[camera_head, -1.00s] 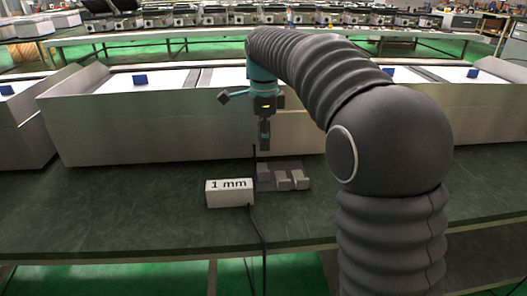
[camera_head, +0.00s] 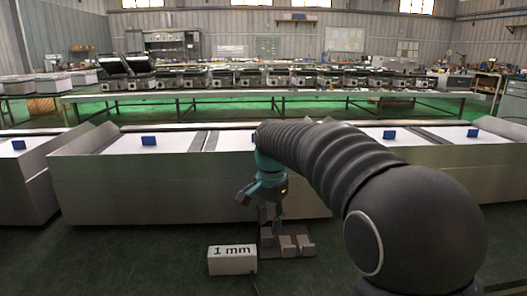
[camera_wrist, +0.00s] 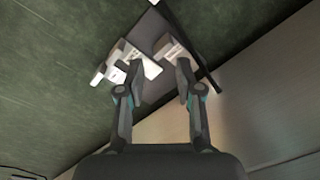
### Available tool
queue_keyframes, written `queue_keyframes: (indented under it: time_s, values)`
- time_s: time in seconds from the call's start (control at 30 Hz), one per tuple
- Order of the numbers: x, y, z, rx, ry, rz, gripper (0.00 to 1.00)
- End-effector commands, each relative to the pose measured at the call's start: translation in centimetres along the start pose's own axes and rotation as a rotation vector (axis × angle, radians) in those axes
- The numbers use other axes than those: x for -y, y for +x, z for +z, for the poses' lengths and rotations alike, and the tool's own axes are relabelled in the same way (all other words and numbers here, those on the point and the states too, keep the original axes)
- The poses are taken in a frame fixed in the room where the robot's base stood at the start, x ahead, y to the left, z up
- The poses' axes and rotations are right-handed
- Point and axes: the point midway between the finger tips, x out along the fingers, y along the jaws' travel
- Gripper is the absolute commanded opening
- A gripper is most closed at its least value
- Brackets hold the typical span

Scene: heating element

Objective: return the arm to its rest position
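My arm bends over the green worktable, and my gripper (camera_head: 270,229) points down in the head view. Its two fingers are apart, with nothing between them. In the wrist view the fingertips (camera_wrist: 160,67) also stand apart and empty. In the head view, the fingertips appear just behind and above a grey stepped fixture (camera_head: 287,248) on the table; I cannot tell the exact gap. The fixture's pale blocks (camera_wrist: 146,66) show beyond the fingertips in the wrist view. A small light box marked "1 mm" (camera_head: 232,262) sits left of the fixture.
A long metal-sided casing (camera_head: 130,188) with small blue blocks on top stands behind my gripper. Another casing (camera_head: 28,185) stands at the left. The table surface (camera_head: 130,265) left of the marked box is clear. A black cable (camera_wrist: 205,75) runs near the fixture.

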Motion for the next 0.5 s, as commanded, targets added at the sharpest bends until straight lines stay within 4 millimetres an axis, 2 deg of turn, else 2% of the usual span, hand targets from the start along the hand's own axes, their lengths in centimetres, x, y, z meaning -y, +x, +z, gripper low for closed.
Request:
queue_keyframes:
  time_s: [0.2,0.5]
  values:
    - [-7.0,0.6,2.6,-0.058,-0.404,-0.046,0.35]
    - [-16.6,1.1,6.8,-0.171,-0.720,-0.082,0.35]
